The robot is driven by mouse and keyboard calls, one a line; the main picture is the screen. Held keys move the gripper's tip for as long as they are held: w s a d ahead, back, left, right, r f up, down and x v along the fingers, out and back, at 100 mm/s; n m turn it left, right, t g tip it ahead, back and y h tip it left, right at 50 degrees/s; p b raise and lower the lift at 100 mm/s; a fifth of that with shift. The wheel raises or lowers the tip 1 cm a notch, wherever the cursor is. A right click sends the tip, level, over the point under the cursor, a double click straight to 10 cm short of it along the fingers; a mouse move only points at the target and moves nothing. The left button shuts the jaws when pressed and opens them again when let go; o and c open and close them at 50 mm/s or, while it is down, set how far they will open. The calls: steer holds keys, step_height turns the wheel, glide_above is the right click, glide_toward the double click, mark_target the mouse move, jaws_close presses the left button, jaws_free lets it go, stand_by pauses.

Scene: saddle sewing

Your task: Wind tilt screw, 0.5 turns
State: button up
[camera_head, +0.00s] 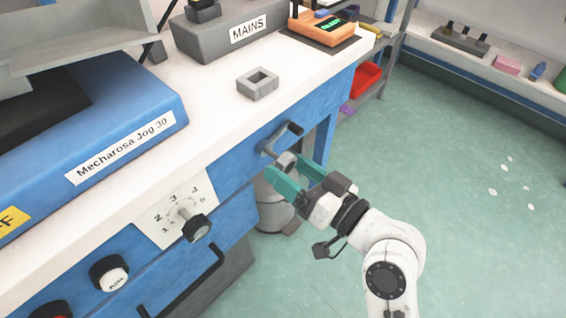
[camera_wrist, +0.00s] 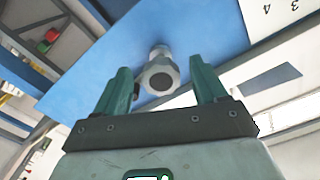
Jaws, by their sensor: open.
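A grey metal crank fitting with a round hub (camera_head: 285,160) and a black grip (camera_head: 294,129) sticks out of the blue front of the bench; it appears to be the tilt screw. In the wrist view a grey rounded end with a dark face, likely the hub (camera_wrist: 160,76), points toward the camera. My gripper (camera_head: 293,172) is open, its two teal fingers at the hub in the head view. In the wrist view the gripper (camera_wrist: 169,85) has one finger on each side of the hub, with gaps visible. Contact cannot be told.
A numbered plate with a black knob (camera_head: 196,228) is on the bench front to the left. Another black knob (camera_head: 109,273) and a black handle (camera_head: 190,285) are lower left. A grey square block (camera_head: 257,84) lies on the white bench top.

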steer(key=v, duration=0.8)
steer(key=shift+s, duration=0.15)
steer(key=shift+d, duration=0.1)
steer(key=w+a+p, duration=0.2)
steer(key=p, duration=0.3)
steer(key=w+a+n+p, duration=0.1)
steer(key=w+a+p, duration=0.1)
steer(key=p, duration=0.3)
steer(key=w+a+r+n+p, duration=0.1)
steer(key=w+a+p, duration=0.1)
steer(key=p, duration=0.3)
steer(key=shift+w+a, duration=0.3)
steer(key=shift+a, duration=0.6)
